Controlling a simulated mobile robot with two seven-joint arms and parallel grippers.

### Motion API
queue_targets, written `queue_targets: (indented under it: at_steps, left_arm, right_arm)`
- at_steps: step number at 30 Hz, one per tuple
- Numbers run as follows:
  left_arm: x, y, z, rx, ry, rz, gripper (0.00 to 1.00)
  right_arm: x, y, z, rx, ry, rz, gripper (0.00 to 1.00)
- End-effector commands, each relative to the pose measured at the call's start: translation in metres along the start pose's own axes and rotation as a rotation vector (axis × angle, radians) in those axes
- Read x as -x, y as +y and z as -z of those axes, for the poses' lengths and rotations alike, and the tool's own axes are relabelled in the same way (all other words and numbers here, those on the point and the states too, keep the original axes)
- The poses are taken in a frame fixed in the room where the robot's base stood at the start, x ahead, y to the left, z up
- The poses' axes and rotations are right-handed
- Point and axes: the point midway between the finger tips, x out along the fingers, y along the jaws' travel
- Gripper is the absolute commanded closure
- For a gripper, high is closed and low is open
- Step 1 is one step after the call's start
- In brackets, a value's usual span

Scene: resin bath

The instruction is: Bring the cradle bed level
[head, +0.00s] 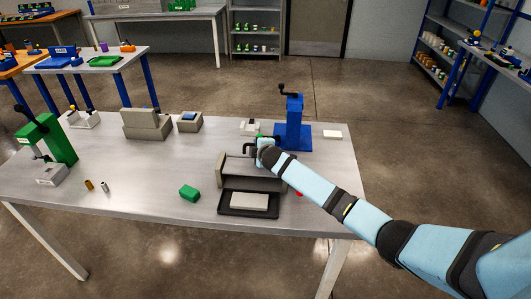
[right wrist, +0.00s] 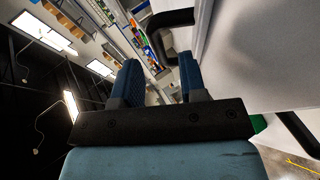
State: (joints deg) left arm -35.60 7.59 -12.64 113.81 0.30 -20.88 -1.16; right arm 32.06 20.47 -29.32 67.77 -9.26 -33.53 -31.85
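The cradle (head: 221,173) is a grey frame near the front right of the table. Its bed (head: 243,167) shows between the end plates, partly covered by my right arm; its exact tilt is hard to tell. My right gripper (head: 259,148) is at the cradle's back edge, beside a dark handle (head: 249,147). In the right wrist view, its blue fingers (right wrist: 158,78) stand apart with a visible gap. A black bent bar (right wrist: 160,35) shows just beyond the fingertips, and I see nothing clamped. My left gripper is not in view.
A black tray (head: 227,211) with a pale slab (head: 249,201) lies in front of the cradle. A blue press (head: 294,125) stands behind it. A green block (head: 189,192) lies left, and a green press (head: 50,140) stands far left. The table's left middle is mostly clear.

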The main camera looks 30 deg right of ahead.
Motion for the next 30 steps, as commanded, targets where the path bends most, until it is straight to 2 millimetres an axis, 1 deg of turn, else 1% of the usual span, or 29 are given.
queue_targets:
  at_steps: [1,6,9,12,15,18,30]
  left_arm:
    - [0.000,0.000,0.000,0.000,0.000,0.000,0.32]
    - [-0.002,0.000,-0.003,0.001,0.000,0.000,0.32]
    - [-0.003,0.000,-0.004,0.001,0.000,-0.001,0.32]
    - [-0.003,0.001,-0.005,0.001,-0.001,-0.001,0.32]
    - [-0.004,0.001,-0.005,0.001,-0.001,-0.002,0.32]
    - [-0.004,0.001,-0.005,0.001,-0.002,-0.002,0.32]
    - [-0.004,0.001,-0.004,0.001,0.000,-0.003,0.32]
  right_arm:
    - [0.011,-0.001,0.000,0.001,0.002,0.000,0.61]
    - [0.044,-0.002,-0.001,0.001,0.002,0.000,0.61]
    - [0.062,-0.002,0.000,0.001,0.002,0.000,0.61]
    - [0.075,-0.002,-0.001,0.001,0.001,0.001,0.61]
    - [0.083,-0.001,0.000,0.000,0.001,0.000,0.61]
    - [0.087,-0.001,-0.001,0.000,-0.001,0.001,0.61]
    - [0.087,0.000,-0.001,0.000,-0.001,0.001,0.61]
